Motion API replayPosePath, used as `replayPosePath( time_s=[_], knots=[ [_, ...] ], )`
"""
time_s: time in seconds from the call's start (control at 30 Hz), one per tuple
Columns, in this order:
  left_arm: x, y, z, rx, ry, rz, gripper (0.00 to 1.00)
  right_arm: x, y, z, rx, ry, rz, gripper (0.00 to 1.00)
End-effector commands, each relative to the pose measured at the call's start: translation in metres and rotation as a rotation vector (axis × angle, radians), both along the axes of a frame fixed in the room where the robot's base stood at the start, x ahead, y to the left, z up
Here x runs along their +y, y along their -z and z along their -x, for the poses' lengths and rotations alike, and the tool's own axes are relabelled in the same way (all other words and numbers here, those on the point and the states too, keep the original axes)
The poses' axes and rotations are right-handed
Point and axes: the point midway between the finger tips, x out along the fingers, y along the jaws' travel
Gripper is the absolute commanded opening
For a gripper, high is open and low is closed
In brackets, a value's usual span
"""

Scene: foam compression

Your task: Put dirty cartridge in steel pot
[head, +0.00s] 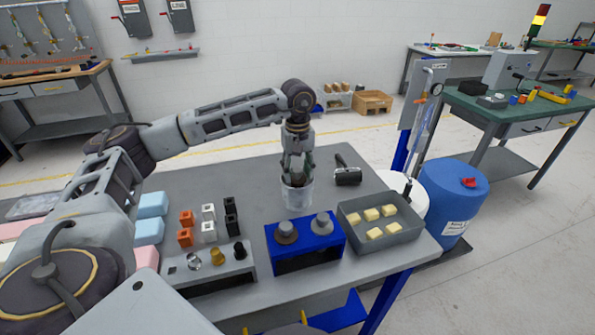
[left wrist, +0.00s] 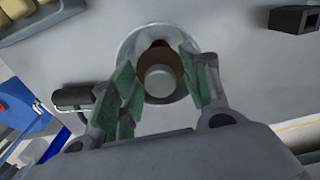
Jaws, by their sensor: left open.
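The steel pot (head: 297,199) is a pale, shiny round vessel standing on the grey table; its rim also shows in the left wrist view (left wrist: 127,48). My left gripper (head: 297,179) points down at the pot's mouth, with its fingertips at or just inside the rim. In the left wrist view the green-padded fingers of my left gripper (left wrist: 158,88) are spread on both sides of a brown cartridge with a pale round end (left wrist: 160,81). The cartridge sits within the pot's outline; its lower part is hidden. My right gripper is not in view.
A grey tray with yellow blocks (head: 405,238) and a blue stand with two grey knobs (head: 306,258) are in front of the pot. A black-headed tool (head: 347,176) lies behind right. Small orange, white and black blocks (head: 208,232) stand left. A blue drum (head: 451,205) is beyond the table.

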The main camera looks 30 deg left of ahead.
Motion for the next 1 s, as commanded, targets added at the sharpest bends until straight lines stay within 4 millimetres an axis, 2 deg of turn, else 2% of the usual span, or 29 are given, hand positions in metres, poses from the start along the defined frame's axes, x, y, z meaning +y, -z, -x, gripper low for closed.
replayPosePath(
  time_s=[0.27, 0.63, 0.8, 1.0],
  knots=[
    [0.000, -0.022, -0.001, -0.002, -0.001, 0.001, 0.47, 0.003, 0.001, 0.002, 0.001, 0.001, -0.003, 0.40],
    [0.000, -0.077, -0.001, -0.002, 0.001, 0.001, 0.47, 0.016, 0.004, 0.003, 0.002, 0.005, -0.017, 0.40],
    [-0.001, -0.100, -0.001, -0.002, 0.001, 0.001, 0.47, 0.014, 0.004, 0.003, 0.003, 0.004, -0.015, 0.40],
    [0.000, -0.117, 0.000, 0.000, 0.000, 0.000, 0.47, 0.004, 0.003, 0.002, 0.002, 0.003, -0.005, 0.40]
  ],
)
